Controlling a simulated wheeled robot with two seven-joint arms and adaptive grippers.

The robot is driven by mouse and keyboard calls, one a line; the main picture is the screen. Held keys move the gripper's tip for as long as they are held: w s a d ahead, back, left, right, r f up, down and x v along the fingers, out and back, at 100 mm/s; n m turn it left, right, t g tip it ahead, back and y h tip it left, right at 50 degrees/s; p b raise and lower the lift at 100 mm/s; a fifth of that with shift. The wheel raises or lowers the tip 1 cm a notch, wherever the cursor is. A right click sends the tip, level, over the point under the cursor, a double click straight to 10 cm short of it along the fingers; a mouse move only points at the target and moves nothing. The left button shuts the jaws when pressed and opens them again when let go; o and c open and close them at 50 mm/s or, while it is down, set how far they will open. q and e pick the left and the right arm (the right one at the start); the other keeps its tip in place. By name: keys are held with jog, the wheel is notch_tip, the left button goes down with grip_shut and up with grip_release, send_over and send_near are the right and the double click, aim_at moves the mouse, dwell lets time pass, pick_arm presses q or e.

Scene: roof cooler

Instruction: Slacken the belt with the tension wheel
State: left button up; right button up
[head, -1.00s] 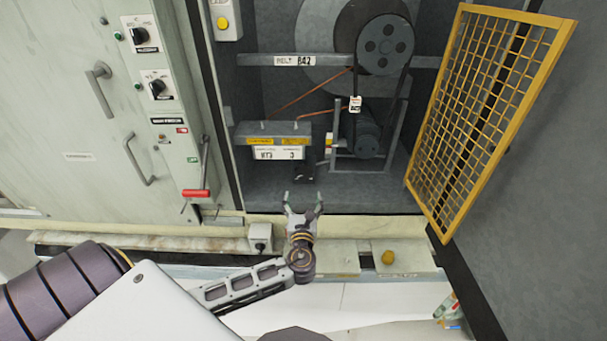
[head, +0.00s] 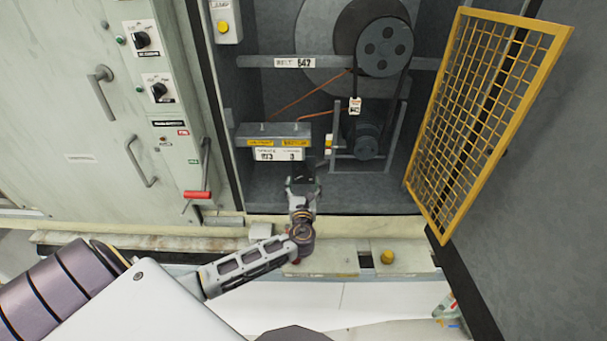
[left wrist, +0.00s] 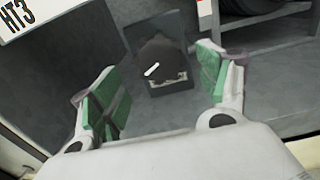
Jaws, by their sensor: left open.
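In the head view a dark belt (head: 404,88) runs from the large grey pulley (head: 384,47) down to the motor (head: 364,138). In the left wrist view a dark rounded part with a white mark, perhaps the tension wheel (left wrist: 160,57), sits against a dark plate ahead of and between my fingers. In the head view it is mostly hidden behind the gripper, below the labelled box. My left gripper (head: 303,184) is open and empty at the cabinet's lower front; its green-padded fingers also show in the left wrist view (left wrist: 160,90). My right gripper is not in view.
The labelled box (head: 273,131) hangs just above and left of my gripper. A yellow mesh guard (head: 490,120) stands open at the right. A red-handled lever (head: 197,195) is on the left cabinet. A yellow knob (head: 388,257) sits on the front ledge.

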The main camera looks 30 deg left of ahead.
aim_at(303, 177)
pick_arm(q)
jog(key=shift+p+x, duration=0.35)
jog(key=shift+x, duration=2.65)
jog(key=c, duration=1)
